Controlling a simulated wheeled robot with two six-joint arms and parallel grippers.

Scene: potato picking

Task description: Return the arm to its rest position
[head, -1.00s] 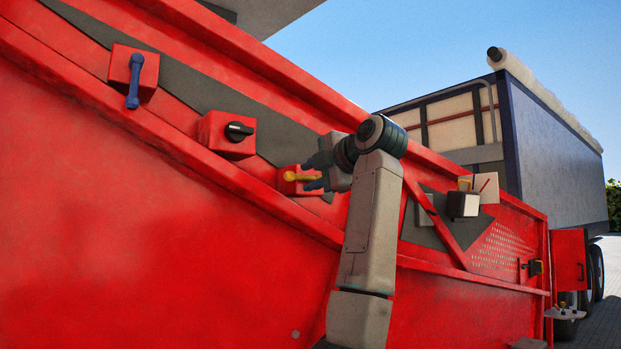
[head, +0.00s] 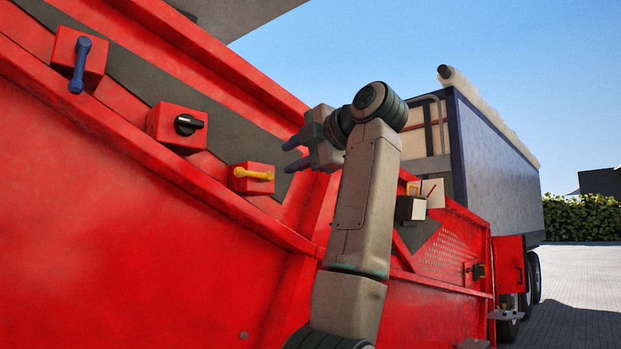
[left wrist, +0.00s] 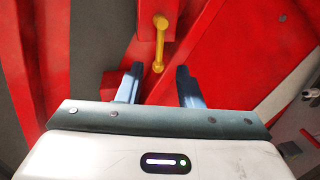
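My left gripper (head: 290,157) is raised in front of the red machine (head: 150,255), its arm coming up from the bottom middle of the head view. Its two fingers are apart with nothing between them. In the left wrist view the open fingers (left wrist: 158,84) point toward the yellow handle (left wrist: 159,45) on its red box, with a gap between. In the head view the yellow handle (head: 254,174) lies to the left of and a little below the gripper, not touching it. My right gripper is out of view.
Left of the yellow handle are a black knob (head: 188,124) and a blue handle (head: 79,66) on red boxes. A small white-and-black box (head: 411,208) is right of my arm. A dark trailer (head: 495,150) stands behind. Open paving (head: 580,280) lies at the right.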

